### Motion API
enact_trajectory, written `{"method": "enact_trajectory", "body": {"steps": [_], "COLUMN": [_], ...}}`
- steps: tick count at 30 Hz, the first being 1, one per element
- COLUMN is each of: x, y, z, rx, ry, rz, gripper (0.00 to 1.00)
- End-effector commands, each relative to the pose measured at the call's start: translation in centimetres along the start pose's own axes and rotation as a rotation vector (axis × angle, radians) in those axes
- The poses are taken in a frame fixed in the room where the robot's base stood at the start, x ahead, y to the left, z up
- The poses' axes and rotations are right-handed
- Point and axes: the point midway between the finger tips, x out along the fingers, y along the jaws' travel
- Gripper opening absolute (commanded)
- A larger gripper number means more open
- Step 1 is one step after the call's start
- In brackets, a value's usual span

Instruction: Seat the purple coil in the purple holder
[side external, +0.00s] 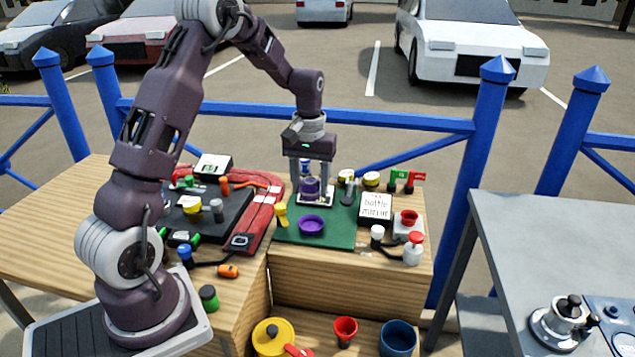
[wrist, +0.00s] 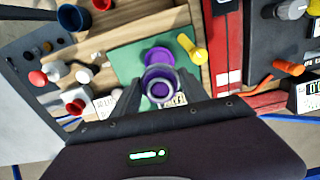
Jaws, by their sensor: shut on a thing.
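The purple coil (side external: 310,188) is between the fingers of my gripper (side external: 312,182), which is shut on it. In the wrist view the coil (wrist: 160,88) shows as a purple centre inside a pale ring, between the fingertips (wrist: 158,92). The coil is upright over a small white plate (side external: 328,200); I cannot tell whether it touches the plate. The purple holder (side external: 311,226), a round shallow ring, lies empty on the green mat (side external: 345,232), nearer the side camera than the coil. The holder also shows just beyond the coil in the wrist view (wrist: 158,55).
A yellow piece (side external: 281,214) stands left of the holder. A red strap-like case (side external: 258,222) borders the mat's left. Mat around the holder is mostly clear.

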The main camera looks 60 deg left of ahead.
Motion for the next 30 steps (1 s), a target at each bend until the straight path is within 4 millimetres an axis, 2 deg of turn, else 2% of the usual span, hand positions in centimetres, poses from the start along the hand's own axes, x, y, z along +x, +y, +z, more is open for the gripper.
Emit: {"method": "enact_trajectory", "body": {"steps": [3,8,18,23,30], "x": [1.8,3.0,7.2,8.1,8.3], "y": [0.0,0.1,0.1,0.1,0.1], "z": [0.0,0.0,0.0,0.0,0.0], "rx": [0.001,0.001,0.001,0.001,0.002], "ry": [-0.002,-0.001,0.0,0.001,0.001], "rz": [0.0,0.0,0.0,0.001,0.001], "gripper": [0.04,0.04,0.04,0.04,0.04]}}
